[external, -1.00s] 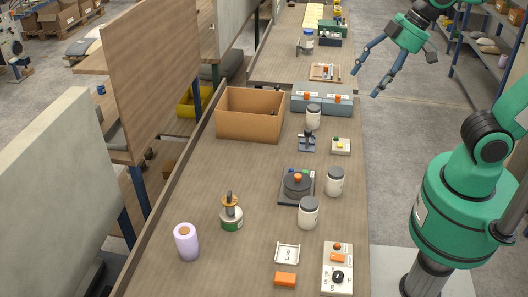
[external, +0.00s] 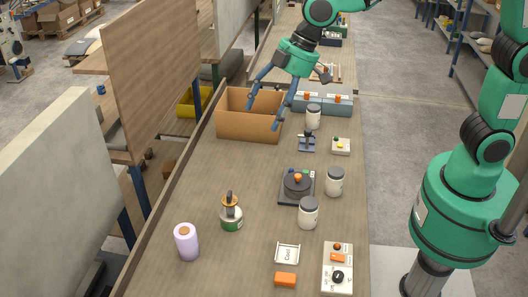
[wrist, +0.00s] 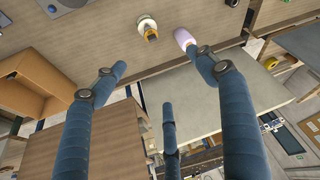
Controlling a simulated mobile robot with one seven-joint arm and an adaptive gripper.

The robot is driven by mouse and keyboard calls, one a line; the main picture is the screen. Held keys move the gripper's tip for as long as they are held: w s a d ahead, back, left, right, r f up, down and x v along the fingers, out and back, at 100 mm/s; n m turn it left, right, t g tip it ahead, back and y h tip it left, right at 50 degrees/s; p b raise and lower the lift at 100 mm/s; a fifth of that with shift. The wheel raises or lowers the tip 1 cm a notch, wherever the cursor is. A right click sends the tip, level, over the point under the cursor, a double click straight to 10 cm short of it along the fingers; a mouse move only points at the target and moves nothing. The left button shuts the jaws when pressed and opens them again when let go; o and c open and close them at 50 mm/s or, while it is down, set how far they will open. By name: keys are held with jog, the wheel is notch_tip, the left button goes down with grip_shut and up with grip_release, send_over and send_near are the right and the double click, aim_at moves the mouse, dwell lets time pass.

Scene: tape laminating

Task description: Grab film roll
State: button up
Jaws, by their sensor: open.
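The film roll (external: 187,242) is a pale lilac cylinder with a brown core. It stands upright at the front left of the table. In the wrist view the film roll (wrist: 184,38) is at the upper middle, partly hidden by the right-hand finger. My gripper (external: 262,118) is open and empty, with its blue fingers spread above the cardboard box, well behind the film roll. In the wrist view the fingers of my gripper (wrist: 168,85) are wide apart with nothing between them.
An open cardboard box (external: 249,128) stands at the back left. A green and orange bottle (external: 231,214) stands right of the roll. White jars (external: 308,213), a dark round device (external: 297,187) and a control box (external: 338,268) are on the right. A low rail edges the left side.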

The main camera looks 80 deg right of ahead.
jog(key=w+a+f+n, duration=0.2)
jog(key=w+a+f, duration=0.4)
jog(key=w+f, duration=0.3)
jog(key=n+g, duration=0.1)
send_near(186, 230)
jog(key=shift+s+d+r+y, duration=0.15)
jog(key=shift+d+r+y, duration=0.25)
jog(key=shift+d+r, duration=0.25)
jog(key=shift+a, duration=0.1)
jog(key=shift+b+x, duration=0.4)
jog(key=shift+x, duration=3.8)
jog(key=shift+b+x, duration=0.45)
jog(key=shift+x, duration=2.1)
